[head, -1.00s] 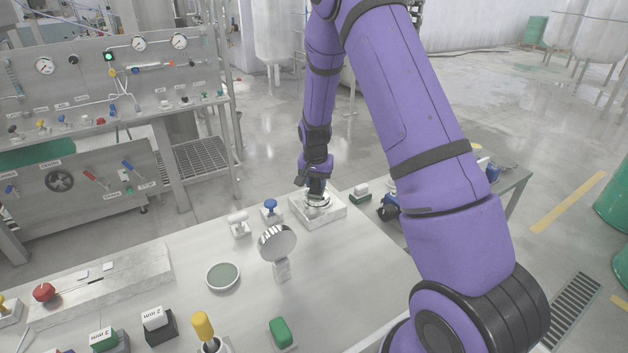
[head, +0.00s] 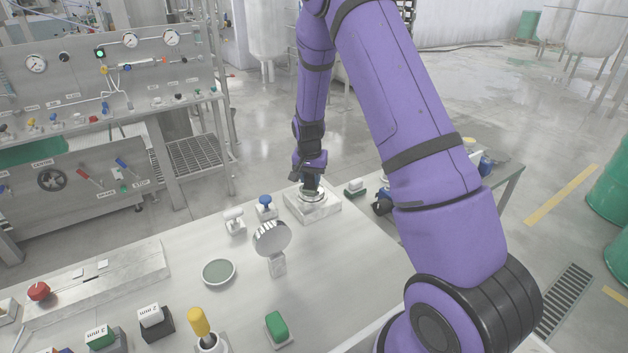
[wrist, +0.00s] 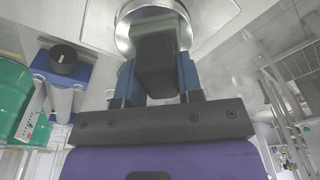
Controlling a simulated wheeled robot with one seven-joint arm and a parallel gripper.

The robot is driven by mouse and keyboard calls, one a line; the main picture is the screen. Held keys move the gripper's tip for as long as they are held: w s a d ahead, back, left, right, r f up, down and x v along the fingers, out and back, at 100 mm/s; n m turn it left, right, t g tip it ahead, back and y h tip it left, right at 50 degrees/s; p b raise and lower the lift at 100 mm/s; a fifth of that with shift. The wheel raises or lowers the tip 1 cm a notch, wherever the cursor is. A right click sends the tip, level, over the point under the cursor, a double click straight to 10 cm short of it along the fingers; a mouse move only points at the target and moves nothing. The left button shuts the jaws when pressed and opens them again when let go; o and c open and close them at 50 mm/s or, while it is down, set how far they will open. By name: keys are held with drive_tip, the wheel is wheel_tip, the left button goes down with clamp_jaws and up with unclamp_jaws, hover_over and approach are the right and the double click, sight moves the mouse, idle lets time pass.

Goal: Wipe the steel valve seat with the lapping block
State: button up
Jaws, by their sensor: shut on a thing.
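The steel valve seat (head: 323,198) is a round shiny ring on a pale square block (head: 328,212) at the back of the bench. My gripper (head: 311,190) points down over it. In the wrist view my gripper (wrist: 154,85) is shut on a dark block, the lapping block (wrist: 155,62), between blue fingers. The lapping block is over the seat's round rim (wrist: 124,38). Its underside is hidden, so I cannot tell whether it touches the seat face.
Near the seat stand a blue-knobbed piece (head: 265,204), a white-handled piece (head: 234,219) and a round mirror on a stand (head: 271,238). A round green-grey dish (head: 218,272) lies in front. A green-topped block (head: 277,326) and yellow-handled tool (head: 199,322) are nearer.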

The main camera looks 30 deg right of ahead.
drive_tip(key=shift+w+a+f, duration=0.1)
drive_tip(key=shift+w+f, duration=0.05)
drive_tip(key=shift+w, duration=0.5)
drive_tip(key=shift+c, duration=0.4)
drive_tip(key=shift+w, duration=0.1)
drive_tip(key=shift+w+r, duration=0.15)
drive_tip(key=shift+r, duration=0.15)
drive_tip(key=shift+s+r, duration=0.2)
drive_tip(key=shift+r, duration=2.45)
drive_tip(key=shift+r, duration=1.55)
